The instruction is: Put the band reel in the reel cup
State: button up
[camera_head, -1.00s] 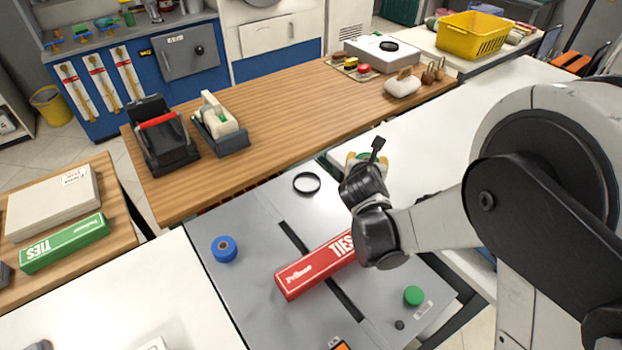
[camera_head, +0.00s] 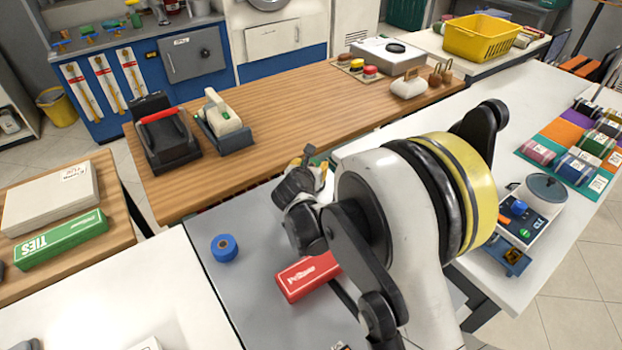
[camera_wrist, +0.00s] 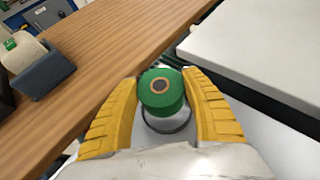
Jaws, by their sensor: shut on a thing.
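The green band reel (camera_wrist: 162,92), with a brown-ringed dark core, is held between the yellow fingers of my gripper (camera_wrist: 163,100) in the wrist view. In the head view, my gripper (camera_head: 308,166) is over the far edge of the grey work surface, and little of the reel shows. A dark round rim (camera_wrist: 172,133), which looks like the reel cup, shows just below the reel in the wrist view. The reel hides part of this rim, and I cannot tell the height between them. In the head view my gripper and arm hide the rim.
A blue reel (camera_head: 224,248) and a red ties box (camera_head: 307,277) are on the grey work surface (camera_head: 255,310); my arm partly covers the box. A wooden counter (camera_head: 290,112) holds a tape dispenser (camera_head: 222,122). A scale-like device (camera_head: 528,212) stands on the right white table.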

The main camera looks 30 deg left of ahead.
jog(key=shift+f+b, duration=0.9)
jog(key=shift+f, duration=1)
jog(key=shift+f, duration=0.1)
jog(key=shift+f, duration=0.15)
jog(key=o, duration=1.1)
jog(key=shift+o, duration=0.2)
jog(key=shift+r, duration=0.2)
jog(key=shift+s+r, duration=0.2)
jog(key=p+v, duration=0.3)
jog(key=v, duration=0.8)
jog(key=shift+s+d+r+p, duration=0.1)
jog(key=shift+s+p, duration=0.2)
jog(key=shift+s, duration=0.05)
